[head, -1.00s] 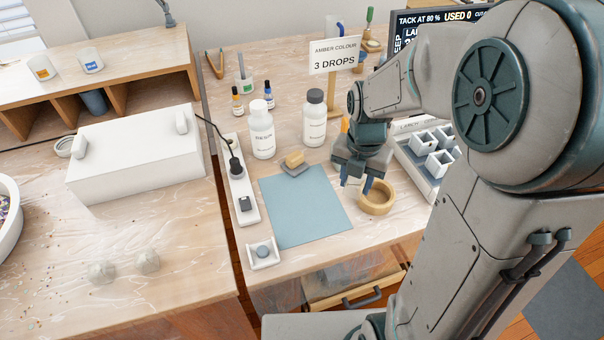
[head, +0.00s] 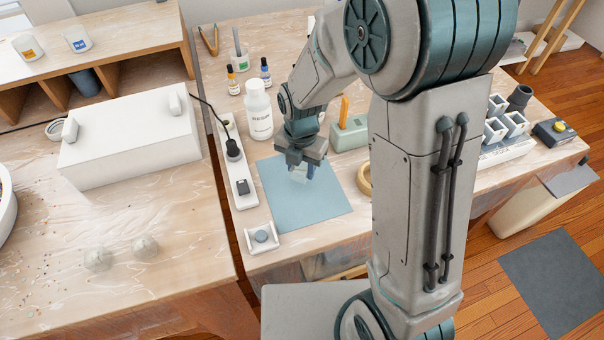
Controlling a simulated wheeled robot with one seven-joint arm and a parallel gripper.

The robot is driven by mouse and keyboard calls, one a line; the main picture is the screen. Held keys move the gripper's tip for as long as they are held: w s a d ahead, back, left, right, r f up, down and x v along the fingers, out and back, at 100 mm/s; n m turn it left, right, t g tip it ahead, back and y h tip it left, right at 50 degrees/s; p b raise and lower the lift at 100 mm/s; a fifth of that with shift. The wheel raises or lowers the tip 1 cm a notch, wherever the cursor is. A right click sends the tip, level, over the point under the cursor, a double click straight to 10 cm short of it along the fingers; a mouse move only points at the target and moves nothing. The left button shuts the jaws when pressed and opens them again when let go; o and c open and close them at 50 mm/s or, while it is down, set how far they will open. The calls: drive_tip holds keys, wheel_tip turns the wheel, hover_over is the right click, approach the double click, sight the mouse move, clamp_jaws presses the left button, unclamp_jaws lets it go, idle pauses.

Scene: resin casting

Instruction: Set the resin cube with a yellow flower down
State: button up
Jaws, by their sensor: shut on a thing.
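My gripper (head: 303,172) points down over the upper part of the blue mat (head: 310,206). It is shut on a small, clear, pale block, the resin cube (head: 298,176), which shows faintly between and below the fingers. The yellow flower inside cannot be made out at this size. I cannot tell whether the cube touches the mat or hangs just above it.
The wooden ring (head: 364,181) stands right of the mat, partly behind my arm. A white bottle (head: 259,112) and a power strip (head: 238,172) stand left of my gripper. A white holder (head: 262,237) sits by the mat's lower left corner. The mat's lower part is clear.

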sight(301, 176)
drive_tip(key=shift+f, duration=1.8)
drive_tip(key=shift+f, duration=0.1)
drive_tip(key=o, duration=1)
wheel_tip(301, 176, up, 12)
drive_tip(key=shift+f+p, duration=0.2)
drive_tip(key=shift+p, duration=0.25)
drive_tip(key=shift+d+r, duration=0.1)
drive_tip(key=shift+r, duration=0.3)
